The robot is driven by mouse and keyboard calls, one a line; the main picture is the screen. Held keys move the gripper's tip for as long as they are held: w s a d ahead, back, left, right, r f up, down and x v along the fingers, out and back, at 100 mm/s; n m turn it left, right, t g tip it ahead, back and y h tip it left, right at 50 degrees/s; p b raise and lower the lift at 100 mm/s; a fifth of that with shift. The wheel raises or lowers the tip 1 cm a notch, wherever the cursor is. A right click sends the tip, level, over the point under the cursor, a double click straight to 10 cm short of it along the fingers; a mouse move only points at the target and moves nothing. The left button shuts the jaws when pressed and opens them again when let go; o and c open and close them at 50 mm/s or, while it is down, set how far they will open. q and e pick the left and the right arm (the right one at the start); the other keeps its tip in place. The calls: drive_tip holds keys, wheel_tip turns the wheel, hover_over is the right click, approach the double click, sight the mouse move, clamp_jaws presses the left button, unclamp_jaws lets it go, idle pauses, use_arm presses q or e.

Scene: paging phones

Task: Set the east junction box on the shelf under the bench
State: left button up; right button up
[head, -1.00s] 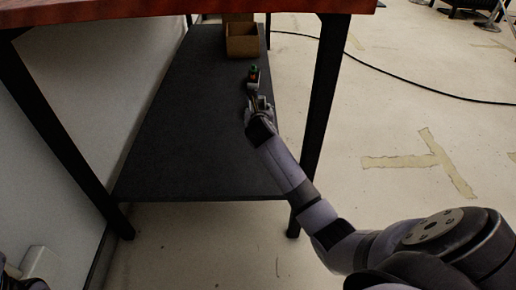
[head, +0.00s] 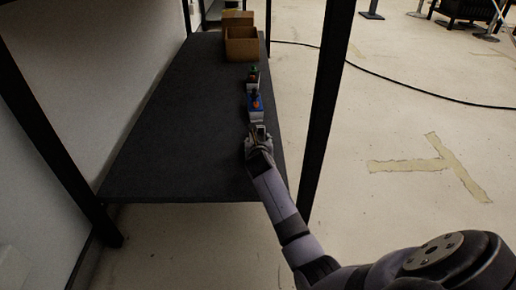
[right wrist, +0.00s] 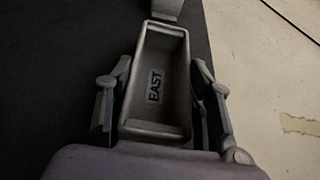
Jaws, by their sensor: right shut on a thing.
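In the head view my right gripper (head: 259,141) is low over the right edge of the dark shelf (head: 180,130) under the bench, largely hiding the box. I cannot tell whether the box touches the shelf. My left gripper is not in view.
Cardboard boxes (head: 242,45) are at the shelf's far end. A bench leg (head: 327,110) rises at right. The shelf's left and middle are bare.

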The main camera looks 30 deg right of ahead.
drive_tip(key=shift+f, duration=0.3)
drive_tip(key=shift+r, duration=0.1)
drive_tip(key=o, duration=1.3)
